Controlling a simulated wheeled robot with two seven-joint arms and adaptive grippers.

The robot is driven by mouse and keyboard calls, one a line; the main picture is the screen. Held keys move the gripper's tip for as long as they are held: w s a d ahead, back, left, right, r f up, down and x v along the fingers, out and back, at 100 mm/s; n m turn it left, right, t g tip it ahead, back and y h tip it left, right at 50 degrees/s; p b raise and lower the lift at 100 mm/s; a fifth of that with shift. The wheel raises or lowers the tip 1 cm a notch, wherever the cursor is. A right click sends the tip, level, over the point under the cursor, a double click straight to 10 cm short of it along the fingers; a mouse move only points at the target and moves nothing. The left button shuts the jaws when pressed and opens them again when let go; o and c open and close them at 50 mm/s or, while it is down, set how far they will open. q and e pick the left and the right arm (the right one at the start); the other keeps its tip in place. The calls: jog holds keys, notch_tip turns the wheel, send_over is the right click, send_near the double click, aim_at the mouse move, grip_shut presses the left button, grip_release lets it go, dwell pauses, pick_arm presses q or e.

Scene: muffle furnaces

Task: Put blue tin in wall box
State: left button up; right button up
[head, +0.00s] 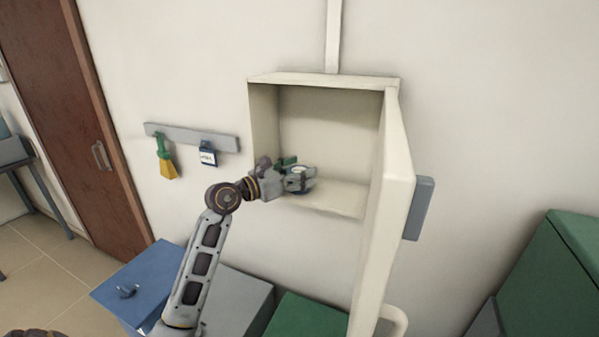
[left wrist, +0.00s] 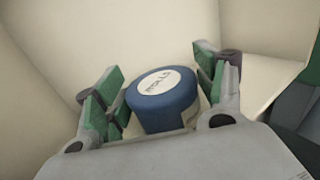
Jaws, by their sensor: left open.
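The wall box (head: 320,120) is a cream cabinet on the wall, its door (head: 388,200) swung open to the right. My left gripper (head: 300,178) reaches into its lower left part. The blue tin (head: 299,170), with a white label on its lid, is inside the box by the fingers. In the left wrist view the blue tin (left wrist: 163,100) stands between the green-padded fingers of my left gripper (left wrist: 160,95), which are spread with gaps at both sides. The tin's base is hidden by the gripper body. My right gripper does not show.
A grey wall rail (head: 192,137) left of the box holds a green-yellow brush (head: 165,157) and a small labelled blue item (head: 208,154). Blue (head: 140,280) and green (head: 305,318) cabinets stand below. The open door bounds the box on the right. The box's right floor is clear.

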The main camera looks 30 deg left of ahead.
pick_arm(q)
jog(key=shift+r, duration=0.15)
jog(key=shift+s+a, duration=0.1)
jog(key=b+v, duration=0.3)
jog(key=v, duration=0.8)
jog(key=shift+s, duration=0.4)
jog(key=shift+a, duration=0.1)
dwell(0.5)
